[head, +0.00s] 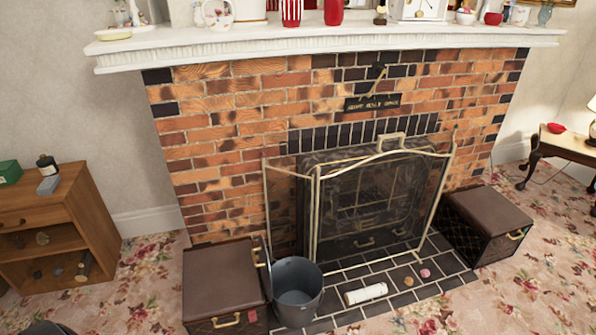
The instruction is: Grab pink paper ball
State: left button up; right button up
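A small pink paper ball (425,273) lies on the dark tiled hearth, in front of the right part of the fireplace screen. A tan ball-like object (408,281) lies just to its left, apart from it. A white roll (366,293) lies further left on the hearth. Neither of my grippers is in view, and nothing covers the pink ball.
A grey bucket (297,292) stands at the hearth's left end beside a brown box (222,282). Another brown box (487,222) stands right of the brass-framed screen (318,215). Floral carpet (545,280) in front is mostly clear.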

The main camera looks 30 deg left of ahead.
aim_at(425, 273)
jog(key=u, duration=1.25)
jog(key=z, duration=1.4)
jog(key=i+j, duration=0.15)
jog(key=i, duration=0.3)
jog(key=i+j+u, duration=0.15)
jog(key=i, duration=0.3)
